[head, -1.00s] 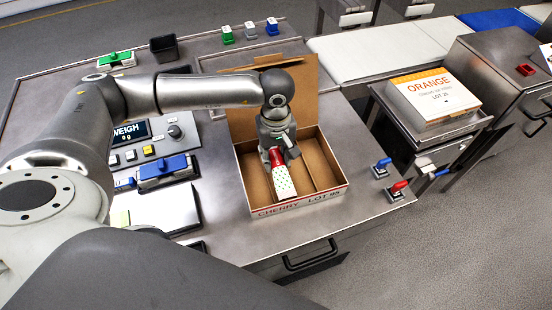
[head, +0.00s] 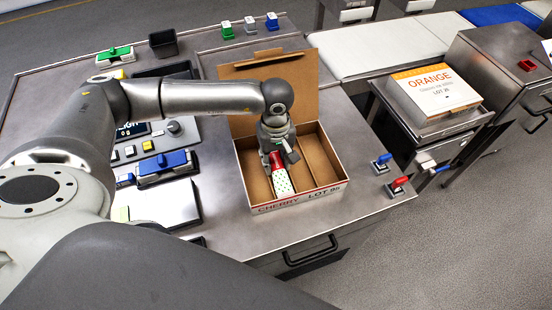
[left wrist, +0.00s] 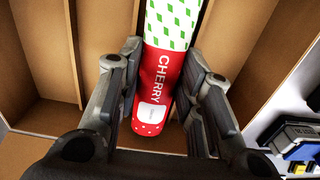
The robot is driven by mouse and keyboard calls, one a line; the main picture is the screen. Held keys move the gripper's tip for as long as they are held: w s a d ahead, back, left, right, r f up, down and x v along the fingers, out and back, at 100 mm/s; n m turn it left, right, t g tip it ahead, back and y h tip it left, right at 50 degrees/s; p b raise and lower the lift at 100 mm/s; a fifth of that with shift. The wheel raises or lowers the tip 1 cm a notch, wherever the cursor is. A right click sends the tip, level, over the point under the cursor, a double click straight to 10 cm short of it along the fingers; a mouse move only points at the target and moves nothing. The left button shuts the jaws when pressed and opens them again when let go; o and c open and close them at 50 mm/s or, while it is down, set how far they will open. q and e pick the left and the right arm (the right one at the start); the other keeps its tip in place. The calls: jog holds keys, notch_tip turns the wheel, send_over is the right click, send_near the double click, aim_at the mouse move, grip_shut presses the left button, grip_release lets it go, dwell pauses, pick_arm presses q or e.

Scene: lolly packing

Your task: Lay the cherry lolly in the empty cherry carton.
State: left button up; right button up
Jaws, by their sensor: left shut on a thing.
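Whether the lolly touches the carton floor is hard to tell. My right gripper is not in view.
The carton's lid (head: 270,88) stands open at the back, and a cardboard divider (head: 304,162) runs through it. A blue-handled device (head: 163,166) stands left of the carton. Red and blue switches (head: 397,184) stand right. A closed orange carton (head: 437,90) sits farther right.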

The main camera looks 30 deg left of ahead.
aim_at(276, 161)
pick_arm(q)
jog(key=o, duration=1.1)
jog(key=shift+r, duration=0.15)
jog(key=shift+r+p, duration=0.2)
jog(key=shift+p, duration=0.2)
jog(key=shift+r+p, duration=0.4)
jog(key=shift+p, duration=0.1)
notch_tip(276, 161, up, 12)
jog(key=b, duration=0.3)
jog(key=shift+f, duration=0.1)
